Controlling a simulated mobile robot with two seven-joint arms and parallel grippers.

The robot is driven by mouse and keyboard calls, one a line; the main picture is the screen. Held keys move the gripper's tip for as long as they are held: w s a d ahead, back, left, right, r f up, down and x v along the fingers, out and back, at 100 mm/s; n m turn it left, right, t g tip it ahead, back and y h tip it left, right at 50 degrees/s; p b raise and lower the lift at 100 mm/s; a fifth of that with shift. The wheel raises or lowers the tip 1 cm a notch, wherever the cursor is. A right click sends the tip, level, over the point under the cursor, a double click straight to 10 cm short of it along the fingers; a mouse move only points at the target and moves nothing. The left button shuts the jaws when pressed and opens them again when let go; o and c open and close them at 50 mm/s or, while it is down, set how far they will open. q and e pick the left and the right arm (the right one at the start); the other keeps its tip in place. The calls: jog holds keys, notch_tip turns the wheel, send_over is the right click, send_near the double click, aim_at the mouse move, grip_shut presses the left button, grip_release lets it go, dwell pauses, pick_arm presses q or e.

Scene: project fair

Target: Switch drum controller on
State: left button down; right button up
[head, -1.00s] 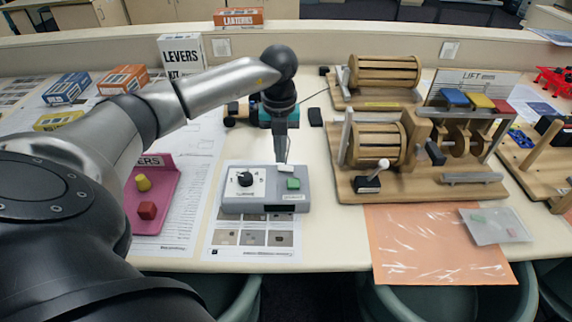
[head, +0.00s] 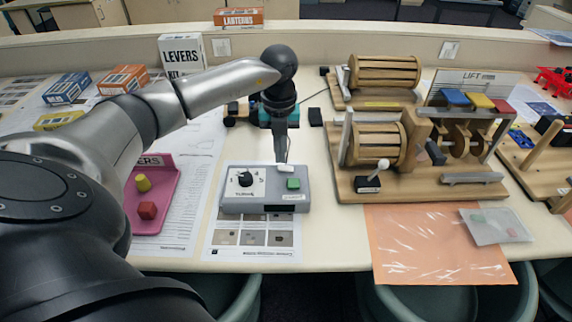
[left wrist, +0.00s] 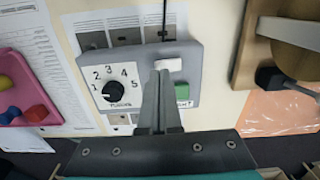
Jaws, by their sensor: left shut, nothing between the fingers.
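The drum controller is a grey box (head: 234,206) on the table, with a black dial (head: 245,179) on a white numbered plate, a green button (head: 293,184) and a white rocker switch (head: 287,168). It also shows in the left wrist view (left wrist: 135,52), with its dial (left wrist: 111,90), green button (left wrist: 182,92) and white switch (left wrist: 169,65). My left gripper (head: 281,160) points down, shut and empty, with its tips right at the white switch. I cannot tell whether they touch it. In the left wrist view the fingers (left wrist: 160,73) partly cover the box. My right gripper is not in view.
A pink tray (head: 167,200) with yellow and red knobs lies left. Printed sheets (head: 253,250) lie under the box. An orange sheet (head: 420,255) lies at the front right.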

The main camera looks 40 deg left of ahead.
aim_at(280, 167)
pick_arm(q)
jog(key=shift+f+b, duration=0.7)
jog(key=shift+f, duration=0.4)
dwell(1.0)
notch_tip(280, 167, up, 7)
jog(key=p, duration=0.6)
jog(key=shift+r, duration=0.1)
jog(key=shift+s, duration=0.1)
dwell(0.5)
